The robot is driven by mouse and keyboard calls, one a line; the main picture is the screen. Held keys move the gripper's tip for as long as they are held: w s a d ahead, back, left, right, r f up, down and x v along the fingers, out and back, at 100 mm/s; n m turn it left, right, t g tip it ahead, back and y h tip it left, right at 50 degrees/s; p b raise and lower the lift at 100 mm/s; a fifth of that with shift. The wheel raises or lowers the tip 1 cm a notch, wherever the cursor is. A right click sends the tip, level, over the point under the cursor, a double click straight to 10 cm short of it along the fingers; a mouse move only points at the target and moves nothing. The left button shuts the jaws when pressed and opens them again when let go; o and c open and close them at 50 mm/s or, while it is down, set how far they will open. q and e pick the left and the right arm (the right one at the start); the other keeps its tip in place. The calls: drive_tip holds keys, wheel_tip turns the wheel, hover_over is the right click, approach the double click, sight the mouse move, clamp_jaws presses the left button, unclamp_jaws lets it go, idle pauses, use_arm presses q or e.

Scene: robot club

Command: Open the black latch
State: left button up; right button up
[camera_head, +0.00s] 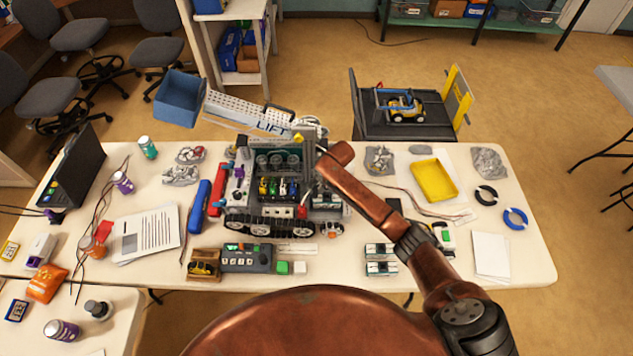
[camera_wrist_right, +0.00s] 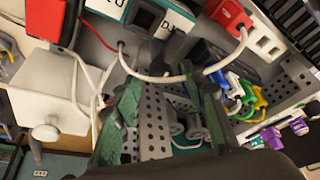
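A tracked robot vehicle (camera_head: 283,190) stands on the white table, its top crowded with parts. My copper right arm (camera_head: 365,190) reaches over its right side; the gripper end is hard to make out there. In the right wrist view my right gripper (camera_wrist_right: 170,98) shows two green-padded fingers, apart, over a perforated grey metal plate (camera_wrist_right: 154,130). A dark grey part with rounded ends (camera_wrist_right: 192,126) lies between and below the fingers; I cannot tell whether it is the black latch. I cannot make out the latch for certain in either view. My left gripper is not in view.
In the right wrist view, a white box with a knob (camera_wrist_right: 50,92), a red block (camera_wrist_right: 228,14), coloured plugs (camera_wrist_right: 245,92) and loose white cables crowd the fingers. On the table are a yellow tray (camera_head: 434,180), a control box (camera_head: 247,259) and papers (camera_head: 147,235).

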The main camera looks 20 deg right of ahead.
drive_tip(key=shift+w+a+f, duration=0.1)
drive_tip(key=shift+f, duration=0.15)
drive_tip(key=c, duration=0.6)
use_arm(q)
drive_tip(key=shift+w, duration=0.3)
use_arm(e)
clamp_jaws()
